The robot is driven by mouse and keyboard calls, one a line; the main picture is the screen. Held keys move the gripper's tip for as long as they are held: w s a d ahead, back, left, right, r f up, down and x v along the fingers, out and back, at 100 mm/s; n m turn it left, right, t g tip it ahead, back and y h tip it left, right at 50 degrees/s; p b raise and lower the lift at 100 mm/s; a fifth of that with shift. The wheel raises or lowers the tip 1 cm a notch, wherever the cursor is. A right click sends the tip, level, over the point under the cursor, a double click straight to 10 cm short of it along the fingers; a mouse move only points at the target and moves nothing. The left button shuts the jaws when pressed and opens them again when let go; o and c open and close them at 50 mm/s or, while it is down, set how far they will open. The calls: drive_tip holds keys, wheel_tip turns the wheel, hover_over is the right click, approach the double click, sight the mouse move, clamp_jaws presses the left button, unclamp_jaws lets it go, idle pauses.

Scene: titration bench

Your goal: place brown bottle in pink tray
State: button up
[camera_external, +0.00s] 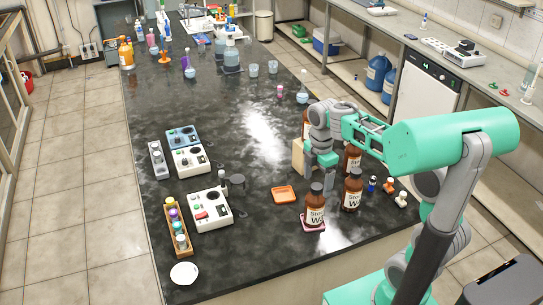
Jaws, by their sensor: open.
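Several brown bottles with white labels stand on the dark bench near its front right corner. One brown bottle (315,206) stands upright on the pink tray (313,226), whose rim shows around its base. A second brown bottle (352,192) stands just to its right. A third brown bottle (353,158) is behind that one, partly hidden by my arm. A fourth brown bottle (306,123) is farther back, also partly hidden. My gripper (320,176) points down, open and seemingly empty, just above or behind the cap of the bottle on the pink tray; the exact gap cannot be told.
An orange tray (284,194) lies left of the pink tray. A beige block (298,154) stands behind my gripper. Small bottles (389,185) stand at the right edge. Instruments (208,209) and a wooden vial rack (178,227) are left. The bench middle is clear.

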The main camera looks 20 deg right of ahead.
wheel_tip(320, 180, up, 4)
drive_tip(key=shift+r, duration=0.1)
drive_tip(key=shift+s+d+m, duration=0.25)
drive_tip(key=shift+d+m, duration=0.05)
drive_tip(key=shift+m, duration=0.3)
drive_tip(key=s+d+f+m+t, duration=0.3)
drive_tip(key=s+d+f+m, duration=0.4)
drive_tip(key=m, duration=1.1)
wheel_tip(320, 180, down, 3)
drive_tip(key=s, duration=0.2)
drive_tip(key=shift+s+f, duration=0.2)
drive_tip(key=shift+s, duration=0.15)
